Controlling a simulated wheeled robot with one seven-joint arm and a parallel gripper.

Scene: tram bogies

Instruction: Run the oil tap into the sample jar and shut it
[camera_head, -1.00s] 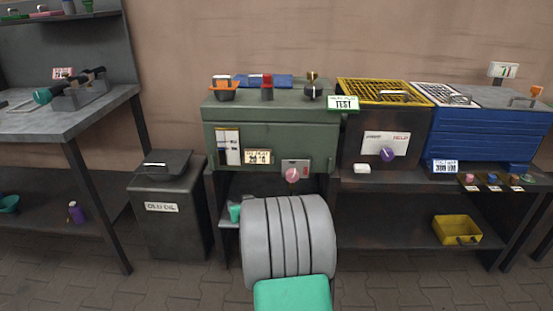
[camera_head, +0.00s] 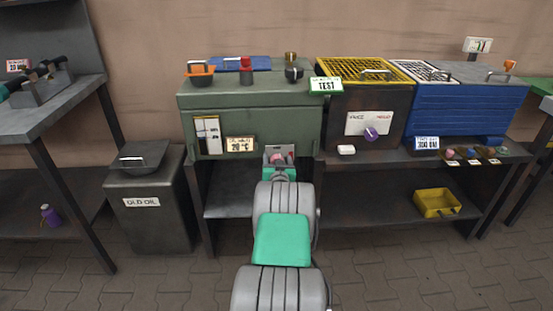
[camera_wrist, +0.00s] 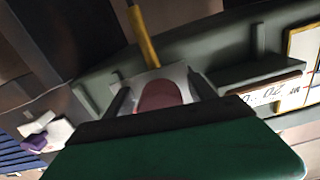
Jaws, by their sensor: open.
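The oil tap's pink-red knob (camera_head: 279,156) sits on a grey plate at the lower front of the green cabinet (camera_head: 250,108). In the wrist view the knob (camera_wrist: 160,96) lies between the two fingers of my gripper (camera_wrist: 160,88); the fingers stand open on either side of it. In the head view my gripper (camera_head: 279,160) is at the plate. The wrist picture is upside down; a yellow rod-like shape (camera_wrist: 145,42) extends from the plate, and I cannot tell whether it is a spout or running oil. The sample jar is not visible, perhaps hidden behind my arm.
An old-oil bin (camera_head: 150,215) stands left of the cabinet. A dark unit with a purple knob (camera_head: 370,133) and a blue box (camera_head: 465,110) are to the right. A yellow tray (camera_head: 437,203) lies on the lower shelf. A white block (camera_head: 346,149) sits on the bench edge.

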